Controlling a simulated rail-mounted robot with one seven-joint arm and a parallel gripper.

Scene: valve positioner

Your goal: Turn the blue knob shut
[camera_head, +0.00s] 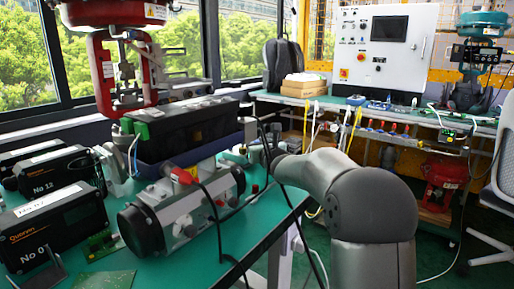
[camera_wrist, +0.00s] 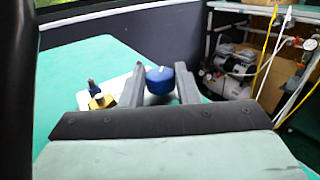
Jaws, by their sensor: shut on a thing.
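The blue knob (camera_wrist: 160,80) is in the middle of the wrist view, with a small pale mark on its top. My gripper (camera_wrist: 160,69) has one grey finger on each side of the knob and is shut on it. The knob stands at the end of a pale metal body (camera_wrist: 120,87) on the green bench. In the head view my arm is in front, and I cannot make out the knob or my fingertips there.
A yellow fitting (camera_wrist: 100,101) with a dark stem sits left of my fingers. A black-topped positioner (camera_head: 185,128) rests on a grey cylindrical actuator (camera_head: 180,212), with loose cables near my arm. Labelled black boxes (camera_head: 50,225) stand left. A control cabinet (camera_head: 383,50) stands behind.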

